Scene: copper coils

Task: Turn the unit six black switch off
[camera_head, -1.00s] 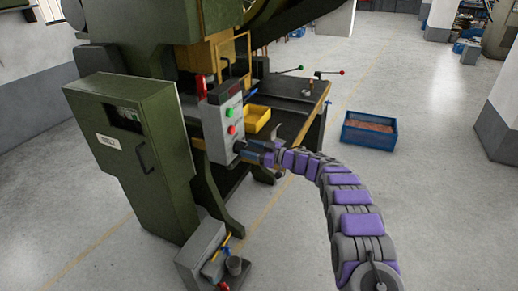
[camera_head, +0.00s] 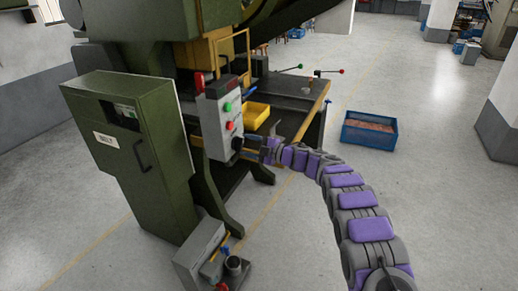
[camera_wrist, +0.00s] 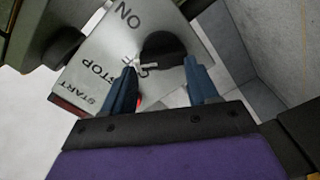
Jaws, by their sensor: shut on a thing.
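The black switch (camera_head: 237,143) is a round knob low on the grey control box (camera_head: 211,128), below a green and a red button. In the wrist view the black knob (camera_wrist: 163,46) sits between the two blue fingers of my gripper (camera_wrist: 162,66), which is shut on it. Its panel carries the labels ON, STOP and START; another label beside the knob is partly covered, perhaps OFF. A short pale bar (camera_wrist: 147,65) shows at the knob's near edge. In the head view my gripper (camera_head: 254,148) reaches the box from the right; its fingertips are small there.
A green cabinet (camera_head: 135,150) stands left of the box. A workbench with a yellow bin (camera_head: 256,115) is behind. A blue crate (camera_head: 369,131) of copper-coloured pieces is on the floor to the right. A grey pedal box (camera_head: 203,253) is on the floor below. Open floor lies around my arm.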

